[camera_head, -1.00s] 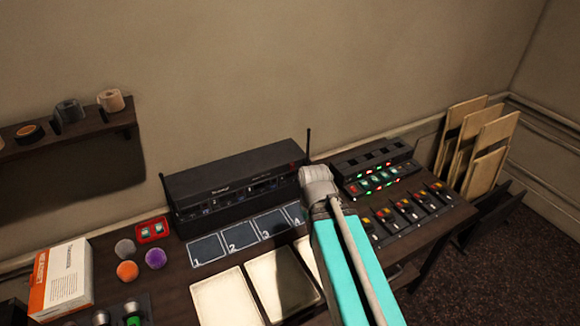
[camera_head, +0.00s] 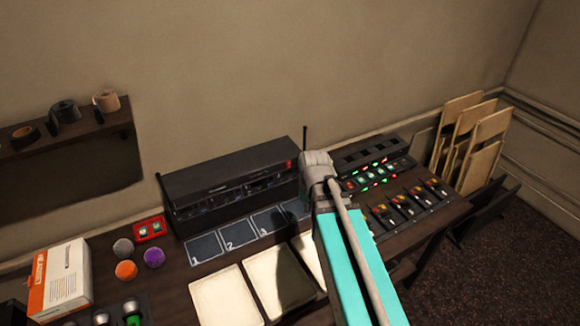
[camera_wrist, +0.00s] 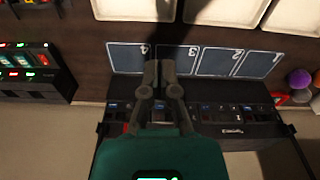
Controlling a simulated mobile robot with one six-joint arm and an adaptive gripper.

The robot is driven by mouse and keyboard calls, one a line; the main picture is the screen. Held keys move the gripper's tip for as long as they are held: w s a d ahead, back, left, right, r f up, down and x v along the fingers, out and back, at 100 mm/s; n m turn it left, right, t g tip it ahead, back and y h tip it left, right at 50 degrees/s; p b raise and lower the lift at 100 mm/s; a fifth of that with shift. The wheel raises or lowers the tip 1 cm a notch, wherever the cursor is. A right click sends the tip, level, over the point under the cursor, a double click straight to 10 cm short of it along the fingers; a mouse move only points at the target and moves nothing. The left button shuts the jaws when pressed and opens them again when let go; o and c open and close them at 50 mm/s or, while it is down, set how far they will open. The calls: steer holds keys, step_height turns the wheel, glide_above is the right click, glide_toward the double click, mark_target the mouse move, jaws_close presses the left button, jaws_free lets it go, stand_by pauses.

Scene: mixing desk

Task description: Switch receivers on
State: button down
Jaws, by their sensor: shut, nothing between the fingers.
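The black receiver rack (camera_head: 235,172) stands at the back of the desk with an antenna at each end. A small red part (camera_head: 290,163) shows at its upper right end. Its front, with small knobs and bluish marks, appears upside down in the wrist view (camera_wrist: 225,131). My gripper (camera_head: 291,213) is partly hidden by my arm in the head view, low before the rack's right part. In the wrist view its dark fingers (camera_wrist: 159,66) are together and empty, over the mat squares near 4 and 3. I cannot tell whether they touch anything.
Numbered dark squares (camera_head: 240,235) lie before the rack, with pale trays (camera_head: 225,297) nearer. A mixer with lit buttons (camera_head: 375,172) stands right. Coloured foam balls (camera_head: 126,270), a red tray (camera_head: 149,229) and an orange-white box (camera_head: 62,282) are left.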

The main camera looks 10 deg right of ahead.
mark_target(289, 165)
steer(key=w+d+r+n+t+p, duration=0.1)
steer(key=w+r+n+p, duration=0.1)
steer(key=w+n, duration=0.6)
steer(key=w+d+r+n+t+y+p, duration=0.1)
steer(key=w+r+n, duration=0.2)
steer(key=w+n, duration=0.5)
steer(key=shift+w+n+t+p, duration=0.35)
steer(key=shift+w+n+t, duration=0.05)
steer(key=shift+w, duration=0.35)
steer(key=shift+f, duration=0.15)
steer(key=w+a+f+b, duration=0.2)
steer(key=w+f+b, duration=0.4)
steer(key=f+b, duration=0.3)
steer(key=shift+w+a+f+b, duration=0.2)
steer(key=shift+w+f+b, duration=0.2)
steer(key=shift+b, duration=0.1)
